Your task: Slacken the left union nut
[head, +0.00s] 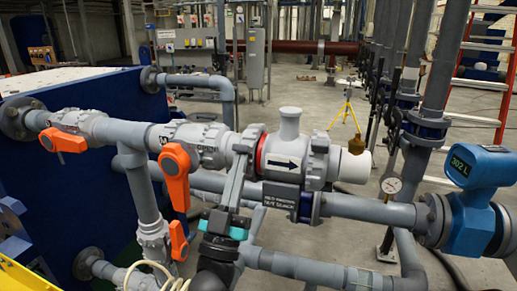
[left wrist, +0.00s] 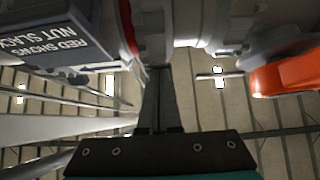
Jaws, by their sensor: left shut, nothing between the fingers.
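The left union nut (head: 243,141) is a grey ribbed collar on the upper pipe, left of a grey check valve body (head: 290,150) with an arrow label. A red ring (head: 262,152) shows between nut and body; a sliver of red also shows in the left wrist view (left wrist: 127,28). My left gripper (head: 240,160) comes up from below, its long grey fingers together at the nut's underside. In the left wrist view the shut fingers (left wrist: 159,72) reach up to the grey nut (left wrist: 152,35); whether they touch is unclear. My right gripper is not in view.
Orange valve handles (head: 176,178) hang left of the nut, one close to my fingers. A dark sign (head: 281,195) reading "red shows nut slack" hangs below the body. Lower pipes (head: 320,268) run near my gripper.

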